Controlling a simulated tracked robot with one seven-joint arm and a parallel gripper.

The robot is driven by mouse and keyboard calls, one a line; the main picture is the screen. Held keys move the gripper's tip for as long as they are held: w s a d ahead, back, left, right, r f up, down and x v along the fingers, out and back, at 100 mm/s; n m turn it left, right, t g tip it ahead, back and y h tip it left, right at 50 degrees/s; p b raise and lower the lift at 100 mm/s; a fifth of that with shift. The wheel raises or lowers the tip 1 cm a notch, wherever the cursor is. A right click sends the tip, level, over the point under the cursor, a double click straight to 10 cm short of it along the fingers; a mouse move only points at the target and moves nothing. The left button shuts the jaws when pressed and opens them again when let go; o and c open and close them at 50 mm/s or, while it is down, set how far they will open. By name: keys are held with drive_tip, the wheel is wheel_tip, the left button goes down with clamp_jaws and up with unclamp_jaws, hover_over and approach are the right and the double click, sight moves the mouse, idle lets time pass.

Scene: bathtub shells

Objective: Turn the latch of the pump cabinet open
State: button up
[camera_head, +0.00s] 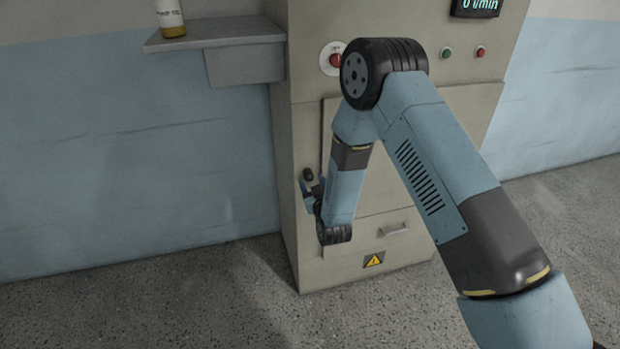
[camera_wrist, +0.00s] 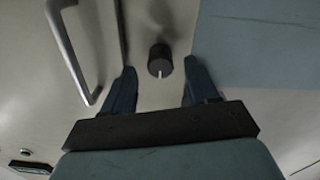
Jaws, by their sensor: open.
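The pump cabinet (camera_head: 305,120) is a tall beige box against the wall. Its latch (camera_head: 308,174) is a small dark knob near the left edge of its front. In the wrist view the latch (camera_wrist: 160,57) is a round black knob with a white mark, on the pale cabinet face. My gripper (camera_head: 308,192) is close to the latch, partly hidden by my own arm in the head view. In the wrist view my gripper (camera_wrist: 161,68) is open, with the knob between its fingertips or just beyond them. I cannot tell whether either finger touches it.
A silver bar handle (camera_wrist: 75,50) is left of the knob in the wrist view. The cabinet has a red switch (camera_head: 335,60), a drawer handle (camera_head: 393,229) and a warning sign (camera_head: 374,260). A shelf (camera_head: 216,33) with a bottle (camera_head: 171,18) juts out at left. The floor at left is clear.

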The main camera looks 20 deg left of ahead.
sight(310, 178)
drive_tip(key=shift+x, duration=1.95)
drive_tip(key=shift+d, duration=0.1)
drive_tip(key=c, duration=1)
